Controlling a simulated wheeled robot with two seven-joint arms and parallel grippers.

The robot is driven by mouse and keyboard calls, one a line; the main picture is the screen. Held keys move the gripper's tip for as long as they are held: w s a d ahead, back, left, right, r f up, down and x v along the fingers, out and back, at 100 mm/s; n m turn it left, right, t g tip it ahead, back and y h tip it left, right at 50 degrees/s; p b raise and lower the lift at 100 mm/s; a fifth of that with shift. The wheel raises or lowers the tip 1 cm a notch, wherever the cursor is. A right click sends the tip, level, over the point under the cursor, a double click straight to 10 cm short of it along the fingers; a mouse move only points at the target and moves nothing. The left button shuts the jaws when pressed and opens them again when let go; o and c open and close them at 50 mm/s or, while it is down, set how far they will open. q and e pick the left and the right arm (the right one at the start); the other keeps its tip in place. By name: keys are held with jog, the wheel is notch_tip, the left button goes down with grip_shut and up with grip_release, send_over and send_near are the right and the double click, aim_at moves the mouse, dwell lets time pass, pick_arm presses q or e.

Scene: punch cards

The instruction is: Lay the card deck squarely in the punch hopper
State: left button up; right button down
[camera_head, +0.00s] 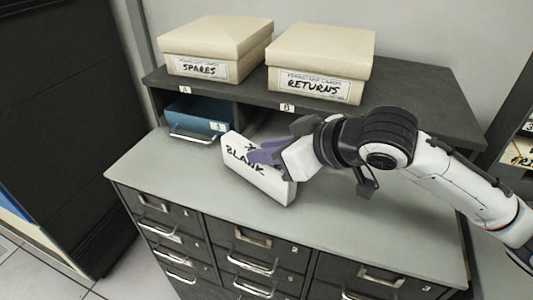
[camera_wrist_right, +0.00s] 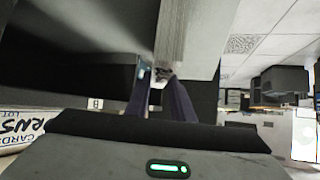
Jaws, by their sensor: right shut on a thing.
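The card deck (camera_head: 262,178) is a white block marked "BLANK" on its face. It stands tilted in the head view, over the grey cabinet top, in front of the shelf. My right gripper (camera_head: 258,154) is shut on its upper part, with purple fingers. I cannot tell whether its lower edge touches the cabinet top. In the right wrist view the deck (camera_wrist_right: 190,38) shows as a stack of thin grey edges between the fingers (camera_wrist_right: 160,92). I cannot make out a punch hopper in either view. My left gripper is not in view.
A grey cabinet top (camera_head: 150,172) is clear left of the deck. On the shelf behind stand two cream boxes, "SPARES" (camera_head: 215,45) and "RETURNS" (camera_head: 320,60). A blue drawer (camera_head: 198,118) sits in compartment A. Several labelled drawers (camera_head: 265,258) face the front.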

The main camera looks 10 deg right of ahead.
jog(key=shift+f, duration=0.2)
jog(key=c, duration=1.5)
grip_release()
jog(key=shift+f, duration=0.1)
jog(key=shift+c, duration=0.2)
